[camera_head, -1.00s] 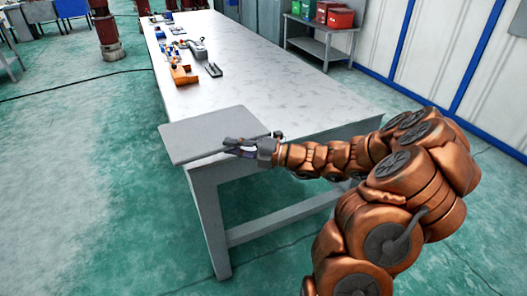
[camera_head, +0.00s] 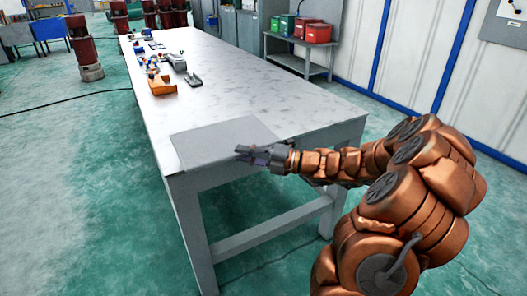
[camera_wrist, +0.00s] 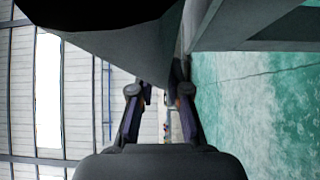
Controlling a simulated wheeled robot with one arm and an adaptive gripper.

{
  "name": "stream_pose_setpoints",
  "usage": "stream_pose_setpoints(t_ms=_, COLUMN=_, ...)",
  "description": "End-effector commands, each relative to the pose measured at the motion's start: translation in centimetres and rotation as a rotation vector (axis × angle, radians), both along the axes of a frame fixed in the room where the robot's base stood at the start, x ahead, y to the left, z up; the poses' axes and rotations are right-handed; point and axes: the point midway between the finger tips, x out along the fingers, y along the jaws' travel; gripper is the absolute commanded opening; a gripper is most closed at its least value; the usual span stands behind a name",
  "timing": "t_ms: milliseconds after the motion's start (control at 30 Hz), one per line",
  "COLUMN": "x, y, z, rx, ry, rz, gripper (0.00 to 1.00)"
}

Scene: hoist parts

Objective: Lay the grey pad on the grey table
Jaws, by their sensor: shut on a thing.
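The grey pad (camera_head: 222,140) is a flat, thin sheet over the near end of the long grey table (camera_head: 240,95). It lies level, nearly flush with the tabletop, and its left edge is close to the table's left edge. I cannot tell whether it touches the top. My gripper (camera_head: 246,155) is shut on the pad's near edge, at its right part, just beyond the table's front end. In the wrist view, my gripper's fingers (camera_wrist: 160,92) meet a dark surface (camera_wrist: 115,40) that appears to be the pad, seen edge-on or from below.
An orange part (camera_head: 161,86), a grey part (camera_head: 194,80) and several small parts lie farther back on the table. The tabletop between them and the pad is clear. A shelf (camera_head: 300,62) with red and green bins stands behind at right.

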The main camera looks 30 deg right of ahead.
Motion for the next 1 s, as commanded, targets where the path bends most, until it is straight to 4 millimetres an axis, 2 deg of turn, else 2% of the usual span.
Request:
stream_pose_setpoints(t_ms=300, x=2.0, y=-4.8, z=-0.7, rx=-0.004, ry=0.000, rz=-0.003, gripper=0.00)
stream_pose_setpoints(t_ms=500, x=3.1, y=-7.3, z=-0.8, rx=-0.002, ry=-0.001, rz=-0.001, gripper=0.00)
stream_pose_setpoints(t_ms=867, x=3.8, y=-9.1, z=-0.9, rx=-0.002, ry=-0.001, rz=-0.002, gripper=0.00)
stream_pose_setpoints(t_ms=1000, x=3.8, y=-8.9, z=-3.2, rx=0.000, ry=0.001, rz=0.000, gripper=0.00)
